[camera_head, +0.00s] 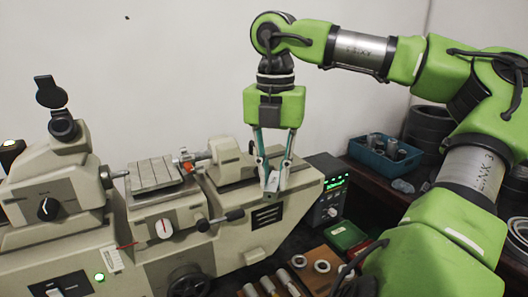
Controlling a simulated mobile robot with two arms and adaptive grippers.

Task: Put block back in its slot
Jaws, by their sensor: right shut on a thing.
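My right gripper (272,188) points down in front of the right end of the beige measuring machine. It is shut on a small grey block (273,178), partly covered by the fingers. I cannot make out an empty slot for the block. My left gripper is not in view.
The beige machine (230,207) fills the left and middle. A control box (328,188) with green digits stands right of it. A green case (345,236) lies in front of that box. A blue bin (383,158) of metal parts and dark stacked rings (427,128) stand behind.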

